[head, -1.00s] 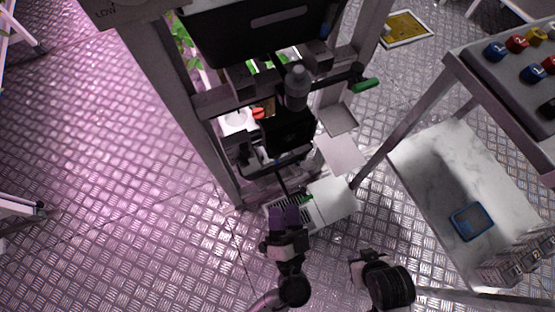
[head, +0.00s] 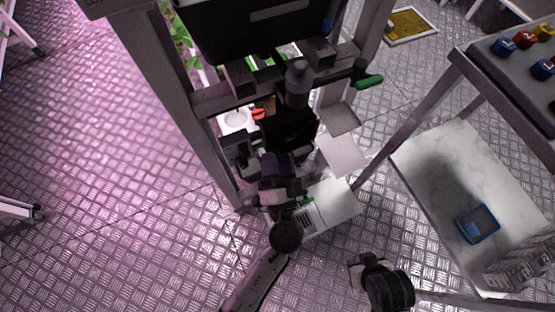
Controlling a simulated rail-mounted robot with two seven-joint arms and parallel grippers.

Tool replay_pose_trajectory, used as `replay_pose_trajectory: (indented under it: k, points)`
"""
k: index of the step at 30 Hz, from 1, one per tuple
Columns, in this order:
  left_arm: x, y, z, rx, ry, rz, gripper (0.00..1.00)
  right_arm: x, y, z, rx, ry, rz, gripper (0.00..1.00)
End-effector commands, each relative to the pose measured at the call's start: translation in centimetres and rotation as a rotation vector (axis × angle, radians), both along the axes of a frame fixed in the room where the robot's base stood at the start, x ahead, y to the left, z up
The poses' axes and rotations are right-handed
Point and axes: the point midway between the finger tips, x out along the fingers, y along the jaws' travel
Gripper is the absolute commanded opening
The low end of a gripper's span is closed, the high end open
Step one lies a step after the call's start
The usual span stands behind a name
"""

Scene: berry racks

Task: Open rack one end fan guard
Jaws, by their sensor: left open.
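The rack's end frame stands in the upper middle, with a grey upright (head: 185,105). Inside it are dark housings, among them a black box (head: 292,128). I cannot tell for sure which part is the fan guard. A white slotted panel (head: 328,207) sits low at the frame's foot, partly hidden by my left arm. My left gripper (head: 278,163), with purple fingers, is open just below the black box, over the lower part of the frame; whether it touches anything is unclear. My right gripper (head: 362,262) is low in the picture, right of the middle, its fingers hard to make out.
A green-handled lever (head: 368,82) sticks out right of the frame. A steel table at right carries red, blue and yellow pieces (head: 525,39). Its white lower shelf (head: 432,165) holds a blue tray (head: 477,224).

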Motion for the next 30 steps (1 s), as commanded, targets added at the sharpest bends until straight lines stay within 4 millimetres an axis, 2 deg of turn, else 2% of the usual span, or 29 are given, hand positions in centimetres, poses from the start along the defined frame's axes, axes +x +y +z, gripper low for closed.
replay_pose_trajectory:
  k: [7, 22, 30]
  points:
    - [0.02, 0.0, 0.01, 0.0, 0.0, 0.0, 0.49, -0.01, -0.21, -0.01, -0.007, 0.0, 0.005, 0.45]
    - [0.0, 0.02, -0.01, 0.0, 0.0, 0.0, 0.01, -0.01, -0.18, 0.0, -0.007, 0.0, 0.004, 0.45]
    - [-0.03, 0.01, -0.04, 0.0, 0.001, 0.001, 0.0, -0.01, -0.01, 0.0, 0.0, 0.0, 0.001, 0.45]
